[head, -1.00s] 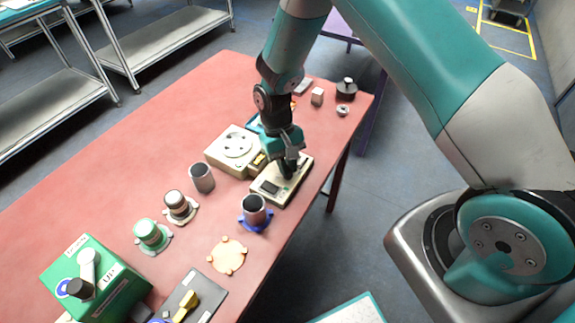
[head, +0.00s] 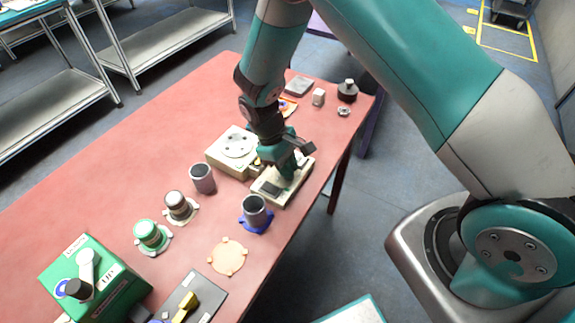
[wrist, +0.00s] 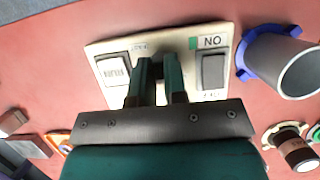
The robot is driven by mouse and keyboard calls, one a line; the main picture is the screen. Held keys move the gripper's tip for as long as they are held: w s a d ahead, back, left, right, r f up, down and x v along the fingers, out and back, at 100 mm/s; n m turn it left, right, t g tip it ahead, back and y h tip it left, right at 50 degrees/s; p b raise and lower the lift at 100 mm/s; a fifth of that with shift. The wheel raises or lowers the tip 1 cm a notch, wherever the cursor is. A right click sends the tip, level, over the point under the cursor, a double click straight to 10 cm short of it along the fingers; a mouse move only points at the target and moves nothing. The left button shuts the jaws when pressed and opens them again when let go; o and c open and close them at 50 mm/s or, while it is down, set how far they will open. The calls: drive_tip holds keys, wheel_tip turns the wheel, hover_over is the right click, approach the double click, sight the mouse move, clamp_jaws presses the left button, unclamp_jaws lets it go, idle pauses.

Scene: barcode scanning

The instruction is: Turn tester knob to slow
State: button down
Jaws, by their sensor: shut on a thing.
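The tester (head: 270,197) is a cream panel near the right edge of the red table. In the wrist view the tester (wrist: 122,43) shows a white square on the left, a grey square on the right and a "NO" label with a green mark. My gripper (head: 287,177) is down over the middle of the tester. In the wrist view my gripper (wrist: 160,85) has its two fingers close together, shut on the tester knob. The knob is mostly hidden between the fingers, so its pointer and setting cannot be read.
A grey cup in a blue holder (head: 256,213) stands just in front of the tester. A cream box with a round top (head: 236,148) sits close behind it at left. A grey cup (head: 202,178), a green box (head: 95,280) and small parts stand along the table.

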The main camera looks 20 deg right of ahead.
drive_tip(key=shift+s+f, duration=0.15)
drive_tip(key=shift+f, duration=0.05)
drive_tip(key=c, duration=1.2)
unclamp_jaws()
drive_tip(key=shift+o, duration=0.2)
drive_tip(key=shift+r, duration=0.1)
drive_tip(key=shift+w+a+r, duration=0.15)
drive_tip(key=shift+w+r, duration=0.15)
drive_tip(key=shift+r, duration=0.15)
drive_tip(key=b+v, duration=0.2)
drive_tip(key=v, duration=1.4)
drive_tip(key=shift+r, duration=0.2)
drive_tip(key=shift+a, duration=0.1)
